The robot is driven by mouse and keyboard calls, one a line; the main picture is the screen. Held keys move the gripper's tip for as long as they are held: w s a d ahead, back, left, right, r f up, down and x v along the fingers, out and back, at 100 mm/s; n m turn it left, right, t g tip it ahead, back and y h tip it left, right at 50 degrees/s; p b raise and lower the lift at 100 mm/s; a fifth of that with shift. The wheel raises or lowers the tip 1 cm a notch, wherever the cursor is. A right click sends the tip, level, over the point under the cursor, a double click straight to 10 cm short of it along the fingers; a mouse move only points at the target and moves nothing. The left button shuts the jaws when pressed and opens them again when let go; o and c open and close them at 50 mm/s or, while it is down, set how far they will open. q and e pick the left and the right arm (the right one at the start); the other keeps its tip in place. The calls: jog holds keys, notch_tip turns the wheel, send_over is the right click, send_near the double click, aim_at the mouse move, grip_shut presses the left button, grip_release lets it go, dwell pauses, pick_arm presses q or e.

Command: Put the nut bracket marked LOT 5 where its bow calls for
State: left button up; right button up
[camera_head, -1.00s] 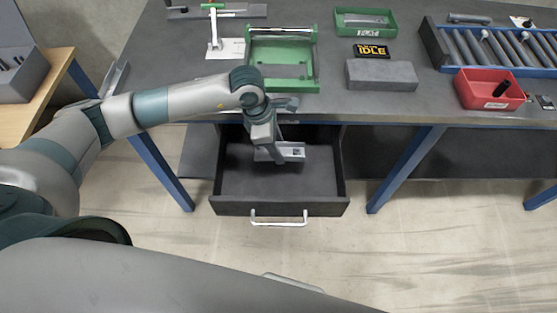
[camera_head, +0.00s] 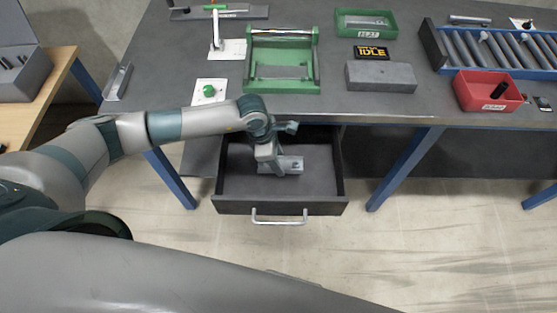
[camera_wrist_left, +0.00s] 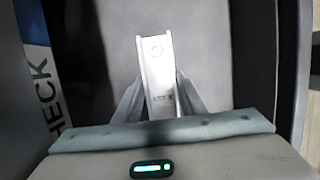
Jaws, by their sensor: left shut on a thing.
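The nut bracket (camera_head: 293,164) is a pale grey metal channel. My left gripper (camera_head: 277,171) is shut on it inside the open dark drawer (camera_head: 230,190). In the left wrist view the bracket (camera_wrist_left: 154,65) lies lengthwise between the fingers of the gripper (camera_wrist_left: 160,92), with a round hole or nut near its far end. Small print on it is too blurred to read. I cannot tell if it touches the drawer floor. A label reading CHECK (camera_wrist_left: 43,85) shows at the left of the wrist view. My right gripper is not in view.
On the bench stand a green frame fixture (camera_head: 283,87), a grey block (camera_head: 380,76), an IDLE display (camera_head: 371,52), a green bin (camera_head: 365,31), a red bin (camera_head: 487,103) and a roller rack (camera_head: 495,46). A green button (camera_head: 209,90) and another metal channel (camera_head: 118,82) are left.

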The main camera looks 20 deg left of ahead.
pick_arm(q)
jog(key=shift+f, duration=0.4)
jog(key=o, duration=1.1)
jog(key=shift+o, duration=0.7)
jog(key=v, duration=0.2)
jog(key=shift+a+r+b, duration=0.1)
jog(key=shift+r+b, duration=0.2)
jog(key=shift+r, duration=0.1)
jog(key=b+v, duration=0.1)
jog(key=v, duration=0.8)
jog(key=shift+r+b, duration=0.15)
jog(key=shift+b, duration=0.15)
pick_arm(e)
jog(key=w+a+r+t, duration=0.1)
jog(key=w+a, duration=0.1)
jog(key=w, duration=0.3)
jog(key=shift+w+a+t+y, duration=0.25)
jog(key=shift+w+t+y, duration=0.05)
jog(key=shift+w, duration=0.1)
pick_arm(q)
jog(key=shift+s, duration=0.1)
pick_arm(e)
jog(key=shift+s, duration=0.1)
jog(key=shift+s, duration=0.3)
